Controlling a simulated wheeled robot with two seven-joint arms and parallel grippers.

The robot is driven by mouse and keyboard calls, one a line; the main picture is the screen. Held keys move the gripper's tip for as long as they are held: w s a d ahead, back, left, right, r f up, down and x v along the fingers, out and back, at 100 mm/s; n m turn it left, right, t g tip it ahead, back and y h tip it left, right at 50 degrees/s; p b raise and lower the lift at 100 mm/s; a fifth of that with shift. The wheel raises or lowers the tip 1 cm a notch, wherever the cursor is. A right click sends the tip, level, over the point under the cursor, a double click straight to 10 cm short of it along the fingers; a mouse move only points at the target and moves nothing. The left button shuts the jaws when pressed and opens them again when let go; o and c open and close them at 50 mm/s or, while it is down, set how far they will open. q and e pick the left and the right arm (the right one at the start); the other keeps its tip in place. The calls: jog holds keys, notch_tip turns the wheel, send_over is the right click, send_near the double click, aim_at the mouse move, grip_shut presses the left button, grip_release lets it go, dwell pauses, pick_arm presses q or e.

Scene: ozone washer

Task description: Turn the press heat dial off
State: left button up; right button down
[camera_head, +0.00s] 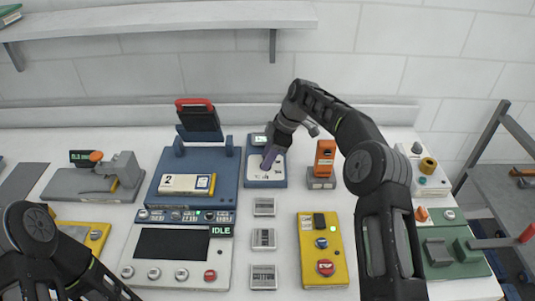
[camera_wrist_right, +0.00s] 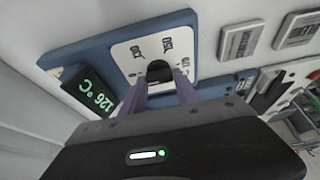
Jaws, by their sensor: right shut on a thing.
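The heat dial panel (camera_head: 252,172) is a blue box with a white dial plate at the back middle of the bench. In the right wrist view, the panel (camera_wrist_right: 209,50) shows printed marks around a black dial (camera_wrist_right: 158,70). Its small screen (camera_wrist_right: 90,92) reads 126 °C in green. My right gripper (camera_head: 267,163) reaches down onto the plate. Its purple fingers are shut on the dial, one on each side, and hide part of it. My left arm shows at the lower left, but its gripper is out of view.
A blue press-like unit (camera_head: 191,202) stands left of the panel, with a console reading IDLE (camera_head: 221,230) in front. An orange-topped device (camera_head: 324,160) stands close on the right. Labelled grey plates (camera_head: 264,239) and a yellow button box (camera_head: 309,262) lie nearer the front.

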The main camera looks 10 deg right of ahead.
dwell(0.5)
jog(key=c, duration=0.9)
grip_release()
jog(key=b+v, duration=0.1)
jog(key=v, duration=0.3)
jog(key=shift+w, duration=0.1)
jog(key=p+v, duration=0.2)
jog(key=v, duration=0.1)
jog(key=shift+d+r, duration=0.15)
jog(key=shift+r, duration=0.2)
